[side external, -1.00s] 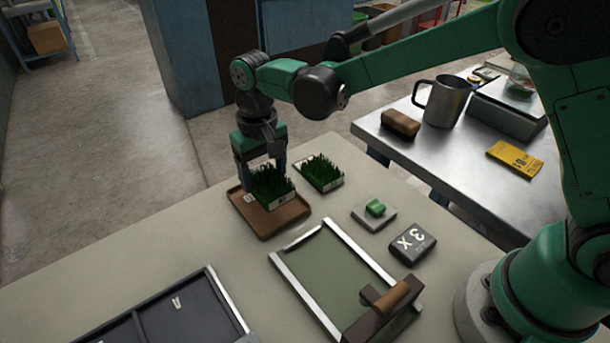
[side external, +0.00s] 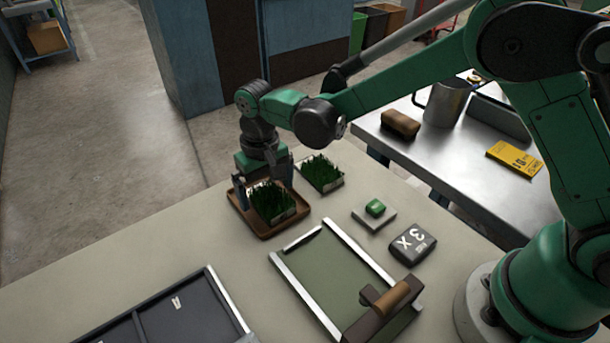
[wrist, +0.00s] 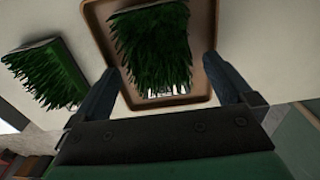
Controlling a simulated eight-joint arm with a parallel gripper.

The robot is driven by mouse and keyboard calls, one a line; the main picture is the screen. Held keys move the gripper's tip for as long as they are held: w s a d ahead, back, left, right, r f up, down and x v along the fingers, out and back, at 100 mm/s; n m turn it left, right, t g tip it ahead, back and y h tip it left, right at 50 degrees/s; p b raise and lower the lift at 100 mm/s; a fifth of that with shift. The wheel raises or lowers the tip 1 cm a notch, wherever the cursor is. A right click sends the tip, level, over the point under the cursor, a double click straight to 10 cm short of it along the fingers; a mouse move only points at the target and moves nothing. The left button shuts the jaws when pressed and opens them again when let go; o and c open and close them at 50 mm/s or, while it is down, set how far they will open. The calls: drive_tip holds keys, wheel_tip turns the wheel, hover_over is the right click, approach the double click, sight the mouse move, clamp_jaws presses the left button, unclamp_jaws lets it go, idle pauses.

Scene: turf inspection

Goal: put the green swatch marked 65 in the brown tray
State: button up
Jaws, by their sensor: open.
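The brown tray (side external: 279,229) lies at the far part of the pale bench in the side external view, and its rim also shows in the wrist view (wrist: 208,30). A green grass swatch (side external: 271,202) sits in the tray; it fills much of the wrist view (wrist: 155,45). Its number is too small to read. My gripper (side external: 262,195) is over the tray with its fingers spread on either side of this swatch, apart from it. A second grass swatch (side external: 321,173) lies on the bench just beyond the tray, and at the left in the wrist view (wrist: 50,72).
A metal-edged green board (side external: 335,270) and a dark divided tray (side external: 180,315) lie nearer. A steel side table (side external: 455,160) holds a mug and a brush.

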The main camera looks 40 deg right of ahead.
sight(266, 191)
wheel_tip(266, 191, up, 11)
drive_tip(key=s+d+r+t, duration=0.1)
drive_tip(key=s+d+t, duration=0.6)
drive_tip(key=s+d, duration=0.4)
drive_tip(key=shift+s+d, duration=0.4)
drive_tip(key=shift+d, duration=0.85)
